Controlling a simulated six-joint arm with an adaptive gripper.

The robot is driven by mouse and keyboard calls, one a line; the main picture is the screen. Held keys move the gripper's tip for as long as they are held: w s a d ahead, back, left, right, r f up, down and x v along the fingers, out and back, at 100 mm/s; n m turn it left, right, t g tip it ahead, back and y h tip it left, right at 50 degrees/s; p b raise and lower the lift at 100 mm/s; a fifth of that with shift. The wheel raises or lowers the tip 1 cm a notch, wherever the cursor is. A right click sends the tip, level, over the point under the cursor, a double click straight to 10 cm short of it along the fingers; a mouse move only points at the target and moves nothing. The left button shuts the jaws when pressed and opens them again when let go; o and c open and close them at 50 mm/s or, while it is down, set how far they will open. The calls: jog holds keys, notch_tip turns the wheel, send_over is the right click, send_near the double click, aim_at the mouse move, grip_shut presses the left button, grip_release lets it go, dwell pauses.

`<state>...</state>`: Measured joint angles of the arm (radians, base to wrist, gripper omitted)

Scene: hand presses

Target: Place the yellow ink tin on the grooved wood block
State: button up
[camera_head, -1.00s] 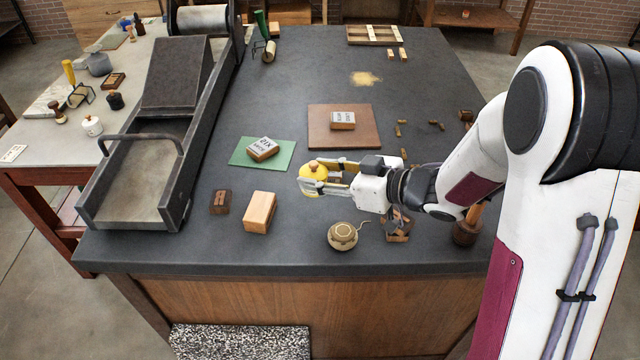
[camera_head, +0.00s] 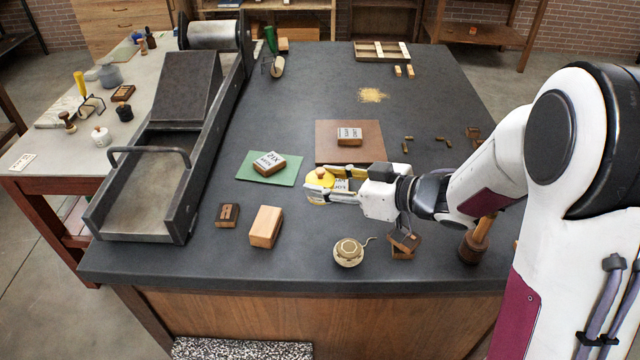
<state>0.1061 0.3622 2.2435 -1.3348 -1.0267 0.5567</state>
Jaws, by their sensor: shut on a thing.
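A small dark wood block (camera_head: 227,215) with notch-like marks on top stands at the left front. A plain lighter wood block (camera_head: 266,227) stands right of it, nearer the gripper. Which of these is the grooved block is unclear at this size.
A labelled block (camera_head: 269,163) lies on a green mat (camera_head: 285,180); another (camera_head: 349,136) lies on a brown board (camera_head: 373,155). A round beige tin (camera_head: 348,251) sits in front. The metal press (camera_head: 187,190) stands left.

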jog(key=shift+s+a, duration=0.15)
jog(key=shift+a, duration=0.35)
jog(key=s+a+r+n+g+y, duration=0.1)
jog(key=a+r, duration=0.3)
jog(key=a, duration=0.7)
jog(key=shift+s+r+n+g, duration=0.2)
jog(key=shift+s+n+g, duration=0.05)
jog(key=shift+n+g, duration=0.05)
send_over(272, 223)
jog(key=shift+f, duration=3.15)
jog(key=shift+f, duration=1.9)
